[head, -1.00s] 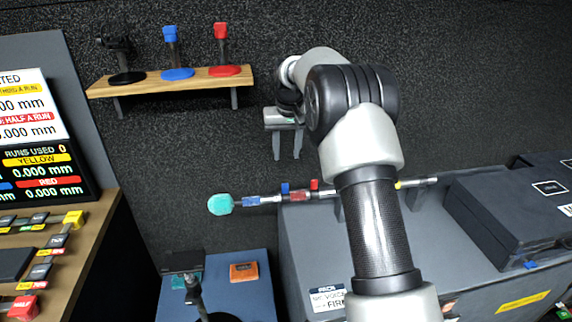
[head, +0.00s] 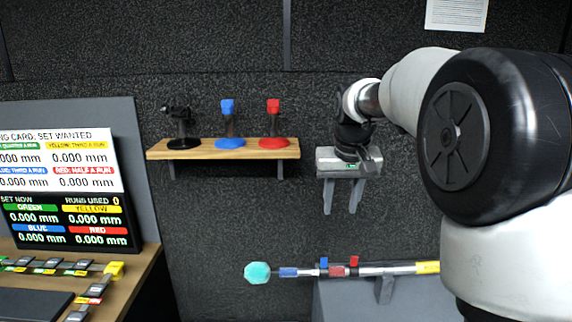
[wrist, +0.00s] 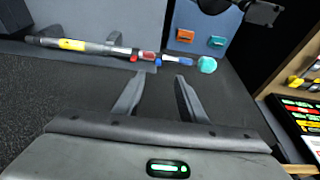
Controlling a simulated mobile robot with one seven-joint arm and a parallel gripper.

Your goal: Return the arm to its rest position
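My arm rises at the right of the head view, with a large black and grey joint close to the camera. My gripper (head: 342,210) hangs fingers down, right of the wooden shelf and above the boom pole. Its two fingers stand apart with nothing between them. In the wrist view the gripper (wrist: 160,77) is also open and empty, and a green light glows on its body. The boom pole (head: 400,269) has a teal tip, blue and red parts and a yellow band. It lies apart from the fingers. The arm hides part of the right side.
A wooden shelf (head: 222,152) on the dark wall holds a black, a blue and a red stand. A display board (head: 68,190) and a desk with labelled controls (head: 90,285) are at left. A grey case (head: 345,300) carries the pole. The wall space around the gripper is clear.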

